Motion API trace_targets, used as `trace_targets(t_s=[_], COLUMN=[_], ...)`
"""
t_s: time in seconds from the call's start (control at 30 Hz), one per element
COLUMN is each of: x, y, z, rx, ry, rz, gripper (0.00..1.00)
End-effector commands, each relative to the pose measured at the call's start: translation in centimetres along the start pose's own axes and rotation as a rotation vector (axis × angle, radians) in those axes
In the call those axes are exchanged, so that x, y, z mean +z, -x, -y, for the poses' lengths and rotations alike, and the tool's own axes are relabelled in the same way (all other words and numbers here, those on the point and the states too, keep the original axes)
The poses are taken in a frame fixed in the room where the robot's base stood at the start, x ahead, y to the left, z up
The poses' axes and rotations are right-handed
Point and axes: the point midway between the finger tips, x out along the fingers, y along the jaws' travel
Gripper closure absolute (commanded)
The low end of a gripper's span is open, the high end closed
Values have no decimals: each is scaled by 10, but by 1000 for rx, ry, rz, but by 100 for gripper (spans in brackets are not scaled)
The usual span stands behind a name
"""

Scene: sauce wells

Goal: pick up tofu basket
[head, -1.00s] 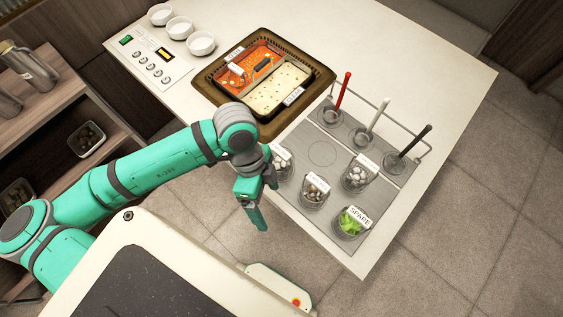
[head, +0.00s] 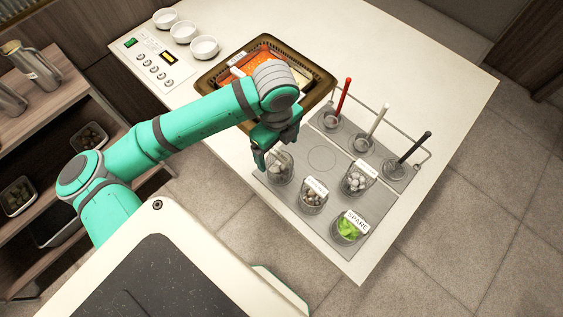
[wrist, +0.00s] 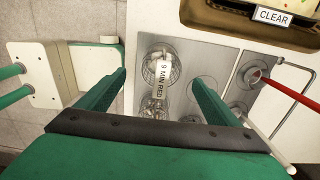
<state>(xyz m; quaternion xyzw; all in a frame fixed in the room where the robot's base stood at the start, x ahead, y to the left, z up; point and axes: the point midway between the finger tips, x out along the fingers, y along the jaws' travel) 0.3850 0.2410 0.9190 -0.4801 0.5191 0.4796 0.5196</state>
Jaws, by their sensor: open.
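My gripper (head: 274,150) is open and points down over the left wire basket (head: 281,169), which is partly hidden behind it in the head view. In the wrist view a basket with the label "9 MIN RED" (wrist: 162,80) lies between my spread fingers (wrist: 158,76). I see no contact. Its contents look pale; I cannot tell from them that it is the tofu basket. Other baskets stand on the grey plate: brown and white pieces (head: 311,199), white balls (head: 356,184), and green leaves marked "SPARE" (head: 347,232).
Red, white and black ladles (head: 343,98) stand in wells at the right by a metal rail (head: 424,152). White bowls (head: 185,32) stand at the back left.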

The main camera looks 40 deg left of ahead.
Motion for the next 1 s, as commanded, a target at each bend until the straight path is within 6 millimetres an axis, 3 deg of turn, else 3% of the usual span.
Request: trace_targets(t_s=[0.1, 0.37, 0.63, 0.97, 1.0], x=[0, 0, 0, 0, 0], y=[-16, -33, -69, -77, -77], z=[0, 0, 2, 2, 2], rx=[2, 1, 1, -1, -1], ry=[2, 2, 2, 1, 1], rz=[-1, -2, 0, 2, 2], gripper=[14, 14, 14, 14, 19])
